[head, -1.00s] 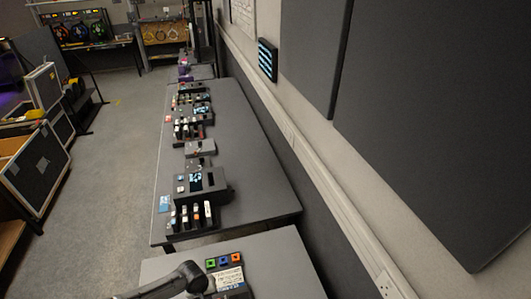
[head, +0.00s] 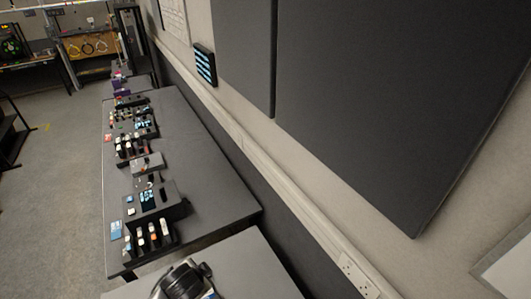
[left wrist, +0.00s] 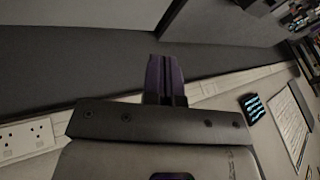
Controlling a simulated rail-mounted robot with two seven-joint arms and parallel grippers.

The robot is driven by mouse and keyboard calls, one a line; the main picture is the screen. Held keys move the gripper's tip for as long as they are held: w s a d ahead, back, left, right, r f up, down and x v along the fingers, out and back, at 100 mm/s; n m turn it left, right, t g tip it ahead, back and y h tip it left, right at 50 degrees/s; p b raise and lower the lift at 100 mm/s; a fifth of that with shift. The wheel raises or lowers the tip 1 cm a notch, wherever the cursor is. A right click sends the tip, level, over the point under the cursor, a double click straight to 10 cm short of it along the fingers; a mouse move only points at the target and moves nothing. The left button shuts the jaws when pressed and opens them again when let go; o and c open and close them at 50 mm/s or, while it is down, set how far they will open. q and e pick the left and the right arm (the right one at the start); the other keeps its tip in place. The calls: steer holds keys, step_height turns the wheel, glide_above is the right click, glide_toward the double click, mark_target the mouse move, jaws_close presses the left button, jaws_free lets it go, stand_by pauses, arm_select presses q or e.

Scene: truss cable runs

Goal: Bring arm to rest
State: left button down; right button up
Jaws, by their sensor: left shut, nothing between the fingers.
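My left gripper shows in the left wrist view (left wrist: 165,80), with its dark fingers together and nothing between them. It points toward the wall and its trunking, apart from them as far as I can tell. In the head view part of my arm, dark with a pale section, is at the bottom edge over the near table (head: 245,265); its fingers cannot be made out there. My right gripper is in neither view.
A long grey table (head: 205,150) stands along the wall with several small devices and racks (head: 150,236) on its left side. Dark wall panels (head: 370,90), white trunking (head: 265,165), a socket (head: 358,275) and a lit display (head: 204,64) are on the right. Open floor (head: 50,190) lies left.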

arm_select(q)
steer(key=s+r+n+t+h+p, duration=0.1)
steer(key=s+r+n+t+p, duration=0.25)
steer(key=s+r, duration=0.8)
steer(key=s+a+f+n+g+p, duration=0.1)
steer(key=s+f+g, duration=0.2)
steer(key=s, duration=0.6)
steer(key=s+f+n+g+p, duration=0.1)
steer(key=s+f+n+g, duration=0.1)
steer(key=s+f, duration=0.4)
steer(key=s+g, duration=0.1)
steer(key=s, duration=0.3)
steer(key=shift+a+f+p, duration=0.15)
steer(key=shift+a+p, duration=0.2)
